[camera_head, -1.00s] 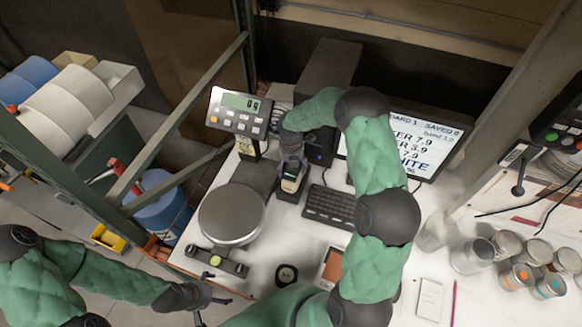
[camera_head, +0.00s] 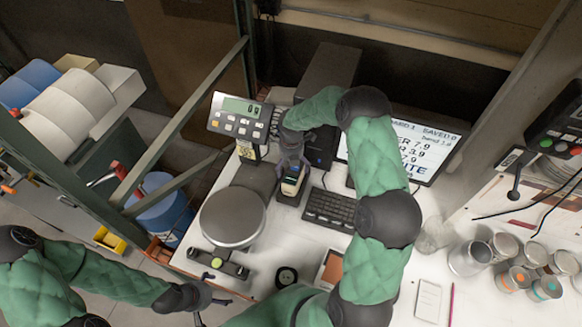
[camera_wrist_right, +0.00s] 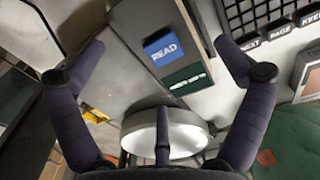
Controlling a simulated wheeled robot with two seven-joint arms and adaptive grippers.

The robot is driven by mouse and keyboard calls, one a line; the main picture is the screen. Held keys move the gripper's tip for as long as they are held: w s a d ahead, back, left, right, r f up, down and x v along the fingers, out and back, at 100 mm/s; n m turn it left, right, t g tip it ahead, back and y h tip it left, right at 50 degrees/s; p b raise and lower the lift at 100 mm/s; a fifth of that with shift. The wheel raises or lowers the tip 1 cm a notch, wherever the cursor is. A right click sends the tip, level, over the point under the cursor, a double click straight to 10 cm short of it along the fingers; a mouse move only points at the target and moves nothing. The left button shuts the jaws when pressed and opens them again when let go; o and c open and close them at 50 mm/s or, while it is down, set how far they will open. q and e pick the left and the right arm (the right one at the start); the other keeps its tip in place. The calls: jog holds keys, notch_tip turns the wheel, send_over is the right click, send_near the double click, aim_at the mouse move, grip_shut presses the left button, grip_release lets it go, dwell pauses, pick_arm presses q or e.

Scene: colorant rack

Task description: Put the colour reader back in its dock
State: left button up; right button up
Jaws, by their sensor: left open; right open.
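The colour reader (camera_head: 291,183) is a grey handheld device with a small lit face. It stands in or on a dark dock (camera_head: 286,198) between the scale and the keyboard; whether it is fully seated is hard to tell. In the right wrist view the reader (camera_wrist_right: 140,45) shows a blue READ panel and a green panel. My right gripper (camera_head: 292,163) is open above and around the reader, and in the wrist view its fingers (camera_wrist_right: 160,74) stand wide on either side, apart from it. My left gripper (camera_head: 207,298) is open and empty at the table's front left edge.
A scale with a round pan (camera_head: 232,217) and a raised display (camera_head: 240,115) stands left of the reader. The keyboard (camera_head: 330,207) is close on its right, with the monitor (camera_head: 415,145) behind. Several cans (camera_head: 470,258) crowd the right side.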

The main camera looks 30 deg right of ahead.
notch_tip(320, 180, up, 9)
jog(key=p, duration=0.5)
jog(key=shift+r, duration=0.15)
